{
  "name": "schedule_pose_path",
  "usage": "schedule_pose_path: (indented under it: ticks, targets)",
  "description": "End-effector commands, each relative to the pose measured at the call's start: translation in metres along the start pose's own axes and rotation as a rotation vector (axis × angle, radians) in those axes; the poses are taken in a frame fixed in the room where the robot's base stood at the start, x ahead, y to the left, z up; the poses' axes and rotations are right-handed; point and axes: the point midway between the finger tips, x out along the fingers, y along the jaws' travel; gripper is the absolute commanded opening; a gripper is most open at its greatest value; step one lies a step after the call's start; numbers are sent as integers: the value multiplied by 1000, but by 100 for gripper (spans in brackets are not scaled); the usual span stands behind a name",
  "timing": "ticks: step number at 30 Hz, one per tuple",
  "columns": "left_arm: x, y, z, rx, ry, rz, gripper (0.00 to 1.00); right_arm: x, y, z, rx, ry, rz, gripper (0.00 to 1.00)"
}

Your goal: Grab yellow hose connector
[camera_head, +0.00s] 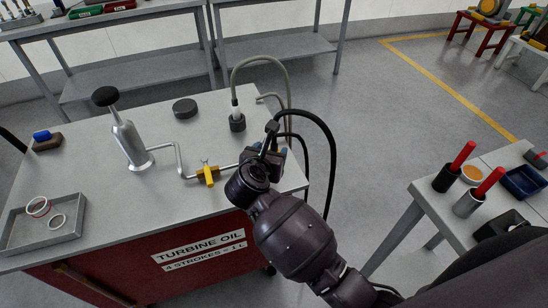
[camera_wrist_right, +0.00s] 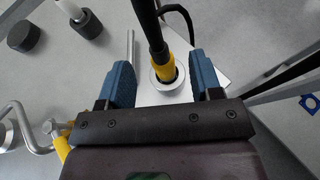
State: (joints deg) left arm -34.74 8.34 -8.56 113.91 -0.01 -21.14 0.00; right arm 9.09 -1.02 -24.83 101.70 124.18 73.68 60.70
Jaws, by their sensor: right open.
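The yellow hose connector (camera_wrist_right: 163,70) is on the end of a black hose (camera_wrist_right: 150,25) in the right wrist view. It stands in a round metal socket (camera_wrist_right: 158,86) on the cart top. My right gripper (camera_wrist_right: 160,62) is open, with one blue finger on each side of the connector and a visible gap to both. In the head view my right gripper (camera_head: 273,147) is at the right end of the red cart's top (camera_head: 110,210) and hides the connector. The black hose (camera_head: 325,125) loops out to the right there. My left gripper is not in view.
A pipe with a yellow valve handle (camera_head: 208,174) runs just left of my gripper from a silver pump (camera_head: 130,142). A grey hose (camera_head: 262,62) arches behind from a dark fitting (camera_head: 237,122). A tray with rings (camera_head: 15,232) is at left. A side table (camera_head: 435,195) stands right.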

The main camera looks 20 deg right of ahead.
Motion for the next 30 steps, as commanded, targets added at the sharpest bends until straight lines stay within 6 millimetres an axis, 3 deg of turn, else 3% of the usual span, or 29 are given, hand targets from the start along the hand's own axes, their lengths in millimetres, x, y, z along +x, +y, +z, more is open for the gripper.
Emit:
schedule_pose_path:
  ticks: [12, 23, 30]
  targets:
    - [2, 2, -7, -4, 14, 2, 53, 48, 0, 0, -3, -1, -1, 59]
    - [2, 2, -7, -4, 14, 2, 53, 56, 0, 0, -1, 0, 0, 59]
    - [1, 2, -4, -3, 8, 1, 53, 55, 0, 0, -1, 0, 0, 22]
